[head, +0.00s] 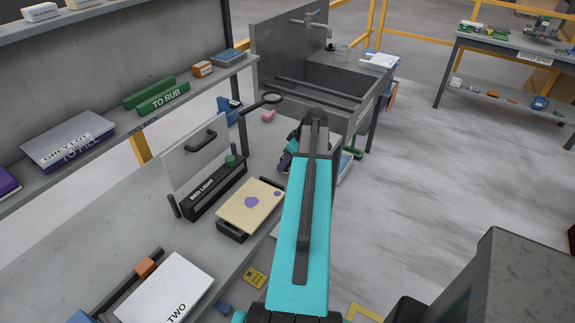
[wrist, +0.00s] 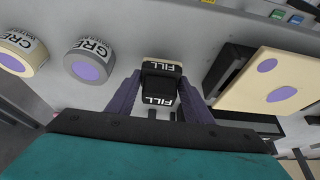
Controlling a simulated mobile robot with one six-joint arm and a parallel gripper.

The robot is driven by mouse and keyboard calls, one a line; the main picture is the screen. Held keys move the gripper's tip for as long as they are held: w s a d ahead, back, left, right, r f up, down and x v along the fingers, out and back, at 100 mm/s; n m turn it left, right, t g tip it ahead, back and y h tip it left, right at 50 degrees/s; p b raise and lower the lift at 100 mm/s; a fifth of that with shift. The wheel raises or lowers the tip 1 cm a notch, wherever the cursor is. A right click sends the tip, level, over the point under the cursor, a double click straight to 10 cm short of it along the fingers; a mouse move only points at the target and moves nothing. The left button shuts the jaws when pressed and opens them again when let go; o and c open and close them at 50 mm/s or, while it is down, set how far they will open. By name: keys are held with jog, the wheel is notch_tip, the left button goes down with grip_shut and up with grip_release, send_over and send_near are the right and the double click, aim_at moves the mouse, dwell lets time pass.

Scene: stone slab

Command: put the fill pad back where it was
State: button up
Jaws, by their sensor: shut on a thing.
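My gripper (wrist: 158,92) has its purple fingers on both sides of a dark block, the fill pad (wrist: 160,82), and is shut on it. White FILL lettering shows at the near and far ends of the dark block in the wrist view. I cannot tell whether both labels belong to the pad, or whether it touches the surface below. In the head view my gripper (head: 288,158) is mostly hidden behind my turquoise arm, beyond the cream board, and the pad cannot be made out there.
A cream board with purple spots (wrist: 273,82) lies close right of the gripper. Two round pads with purple centres, one cream (wrist: 18,58) and one grey (wrist: 90,65), stand to the left. The black BED LIGHT box (head: 214,188) is on the bench, left of the board (head: 250,206).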

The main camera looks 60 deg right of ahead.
jog(key=shift+f+p, duration=0.35)
jog(key=shift+f, duration=0.95)
jog(key=shift+f, duration=0.15)
jog(key=o, duration=1)
jog(key=shift+r, duration=0.25)
jog(key=b+v, duration=0.3)
jog(key=v, duration=0.9)
jog(key=shift+f, duration=0.15)
